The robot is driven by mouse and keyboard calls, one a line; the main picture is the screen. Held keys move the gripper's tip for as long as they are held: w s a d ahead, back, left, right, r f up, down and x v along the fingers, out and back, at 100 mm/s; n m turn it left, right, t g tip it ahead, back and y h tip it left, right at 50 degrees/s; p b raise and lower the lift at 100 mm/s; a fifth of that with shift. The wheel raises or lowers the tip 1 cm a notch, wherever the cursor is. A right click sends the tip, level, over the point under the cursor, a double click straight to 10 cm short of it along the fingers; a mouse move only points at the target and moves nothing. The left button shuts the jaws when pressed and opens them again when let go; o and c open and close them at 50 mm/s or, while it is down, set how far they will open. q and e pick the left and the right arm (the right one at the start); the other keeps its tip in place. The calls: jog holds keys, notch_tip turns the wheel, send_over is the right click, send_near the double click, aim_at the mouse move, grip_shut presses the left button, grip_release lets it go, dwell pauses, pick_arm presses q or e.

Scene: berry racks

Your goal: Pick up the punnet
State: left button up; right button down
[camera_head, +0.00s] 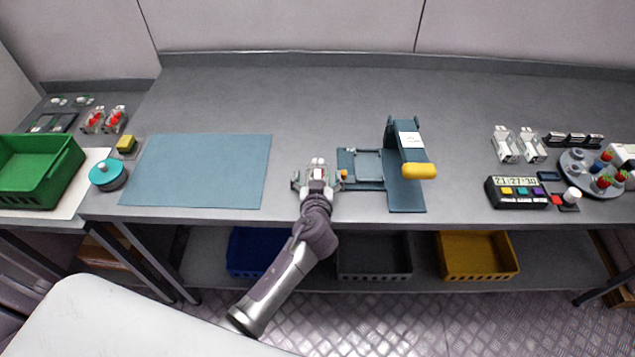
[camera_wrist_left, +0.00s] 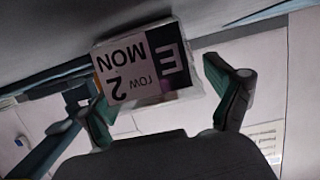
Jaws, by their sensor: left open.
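My left gripper (camera_head: 317,180) is open at the front part of the bench, left of the blue-grey press-like stand. A small pale box-shaped thing (camera_head: 318,164), which looks like the punnet, sits at its fingers. My right gripper is not in view.
The stand (camera_head: 406,190) with its yellow handle (camera_head: 417,170) is close on the right. A blue mat (camera_head: 200,170) lies clear on the left.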

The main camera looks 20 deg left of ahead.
pick_arm(q)
jog(key=c, duration=1.3)
jog(key=shift+r, duration=0.1)
